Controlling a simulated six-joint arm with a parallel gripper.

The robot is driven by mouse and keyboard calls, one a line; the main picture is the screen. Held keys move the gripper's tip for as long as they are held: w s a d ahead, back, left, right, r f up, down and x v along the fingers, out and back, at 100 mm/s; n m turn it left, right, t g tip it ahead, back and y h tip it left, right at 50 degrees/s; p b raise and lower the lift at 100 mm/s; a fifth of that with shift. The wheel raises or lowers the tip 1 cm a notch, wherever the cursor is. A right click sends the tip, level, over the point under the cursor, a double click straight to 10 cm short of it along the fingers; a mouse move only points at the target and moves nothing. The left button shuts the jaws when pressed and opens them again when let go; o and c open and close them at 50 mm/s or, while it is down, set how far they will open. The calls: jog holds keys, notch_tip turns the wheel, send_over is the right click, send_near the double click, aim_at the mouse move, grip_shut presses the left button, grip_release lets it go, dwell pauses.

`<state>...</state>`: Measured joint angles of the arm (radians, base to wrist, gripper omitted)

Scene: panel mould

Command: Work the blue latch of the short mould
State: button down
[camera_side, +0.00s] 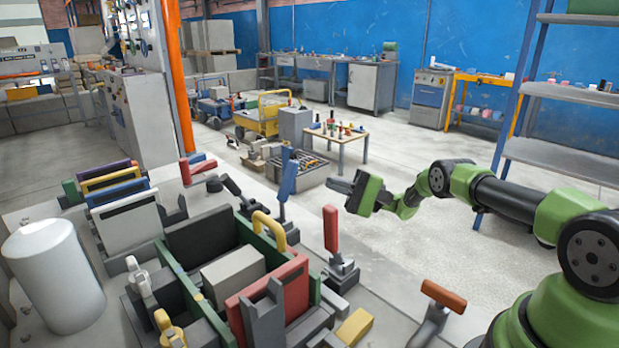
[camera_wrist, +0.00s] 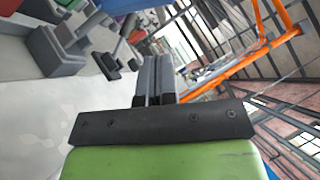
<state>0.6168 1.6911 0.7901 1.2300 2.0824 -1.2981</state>
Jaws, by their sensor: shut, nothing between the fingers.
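The blue latch (camera_side: 288,178) has a blue handle standing upright at the far right corner of the mould (camera_side: 183,273), which has green walls and a red panel at the front. I cannot tell from the pictures whether this is the short mould. My gripper (camera_side: 340,184) is shut and empty, to the right of the blue handle and apart from it, with its fingers pointing left. In the wrist view its fingers (camera_wrist: 154,75) lie together. I cannot make out the blue handle there.
A red-handled latch (camera_side: 331,230) stands upright below my gripper. Coloured panels (camera_side: 122,193) and a white cylinder (camera_side: 55,272) are at the left.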

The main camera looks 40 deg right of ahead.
aim_at(291, 178)
jog(key=w+a+r, duration=0.2)
jog(key=a+r, duration=0.1)
jog(key=a, duration=0.2)
jog(key=shift+w+a, duration=0.2)
jog(key=shift+a, duration=0.2)
jog(key=shift+a+r+n+g, duration=0.2)
jog(key=shift+a+n+g, duration=0.1)
jog(key=shift+a+n, duration=0.1)
jog(key=a+n+g, duration=0.1)
jog(key=a, duration=0.1)
jog(key=a+r+n+g+h, duration=0.1)
jog(key=a, duration=0.1)
jog(key=shift+a+n, duration=0.15)
jog(key=shift+n, duration=0.15)
